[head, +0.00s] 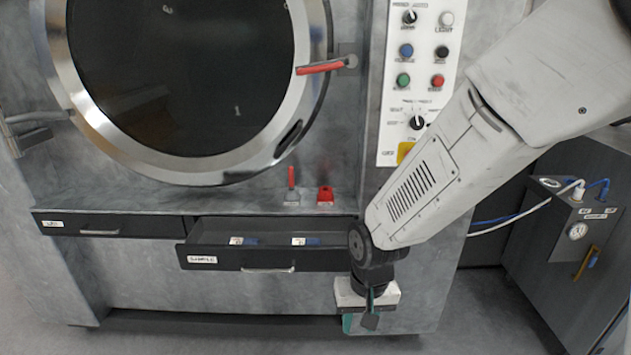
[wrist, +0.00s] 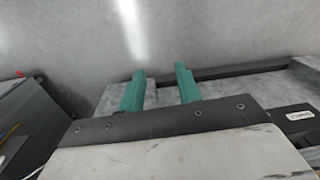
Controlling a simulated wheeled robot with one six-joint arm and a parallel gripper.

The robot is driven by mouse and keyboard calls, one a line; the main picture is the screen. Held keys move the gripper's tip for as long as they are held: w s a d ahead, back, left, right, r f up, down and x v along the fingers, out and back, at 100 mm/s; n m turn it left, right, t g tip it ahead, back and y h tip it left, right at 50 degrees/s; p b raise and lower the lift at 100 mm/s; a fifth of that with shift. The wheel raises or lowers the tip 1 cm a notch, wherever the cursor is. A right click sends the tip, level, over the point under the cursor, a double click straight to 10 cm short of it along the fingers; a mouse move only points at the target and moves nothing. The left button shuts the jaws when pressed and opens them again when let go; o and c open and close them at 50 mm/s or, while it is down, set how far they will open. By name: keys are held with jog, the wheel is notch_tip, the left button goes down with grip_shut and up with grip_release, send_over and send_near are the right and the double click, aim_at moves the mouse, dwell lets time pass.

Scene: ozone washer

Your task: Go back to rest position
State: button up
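My gripper (head: 360,321) hangs at the end of my arm, in front of the lower right part of the grey ozone washer (head: 225,290), just right of the open drawer. In the wrist view its two green fingers (wrist: 160,88) stand apart with nothing between them, over the grey floor. In the head view the fingers are partly hidden by the gripper body and wrist.
The sample drawer (head: 225,262) is pulled out and holds small blue-and-white items (head: 305,241). The drawer left of it (head: 100,225) is shut. The round door (head: 180,75) has a red handle (head: 320,67). A dark cabinet (head: 560,245) with hoses stands right.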

jog(key=s+d+r, duration=0.8)
jog(key=d+r, duration=0.1)
jog(key=r, duration=0.1)
jog(key=s+d+r+m+t, duration=0.1)
jog(key=s+d+r, duration=0.8)
jog(key=r, duration=0.2)
jog(key=shift+r+h, duration=0.25)
jog(key=shift+h, duration=0.15)
